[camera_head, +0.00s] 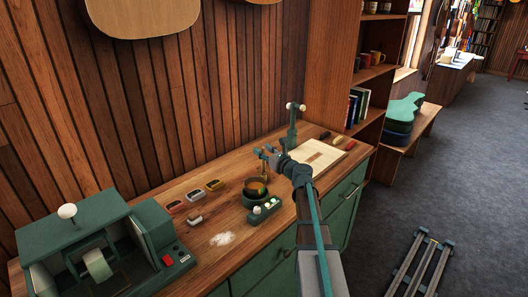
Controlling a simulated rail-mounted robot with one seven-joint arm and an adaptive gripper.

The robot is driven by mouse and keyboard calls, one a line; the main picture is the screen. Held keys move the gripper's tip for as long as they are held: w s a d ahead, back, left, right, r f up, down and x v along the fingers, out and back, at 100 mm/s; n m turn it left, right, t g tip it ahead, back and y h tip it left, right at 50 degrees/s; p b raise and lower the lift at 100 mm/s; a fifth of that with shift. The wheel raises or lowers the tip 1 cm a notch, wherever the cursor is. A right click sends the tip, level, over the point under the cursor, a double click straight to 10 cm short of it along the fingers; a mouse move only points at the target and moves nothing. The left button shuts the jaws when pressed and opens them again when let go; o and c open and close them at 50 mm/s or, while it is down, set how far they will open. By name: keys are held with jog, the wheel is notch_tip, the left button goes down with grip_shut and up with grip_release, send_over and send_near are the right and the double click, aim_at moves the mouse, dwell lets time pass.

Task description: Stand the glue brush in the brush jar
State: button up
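My gripper (268,153) is over the workbench, just above and behind a dark round pot (256,189) with amber-brown contents. A thin upright brownish thing, perhaps the glue brush (264,170), shows between my gripper and the pot. It is too small to tell whether my fingers are shut on it or whether it touches the pot. I cannot make out a brush jar; my arm covers part of the bench behind the pot.
A small green box with lit knobs (264,209) stands in front of the pot. A green machine (95,248) fills the bench's left end. A green press (293,125) and a pale board (317,155) are at the right.

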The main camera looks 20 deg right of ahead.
jog(key=shift+s, duration=0.1)
jog(key=v, duration=1.2)
dwell(0.7)
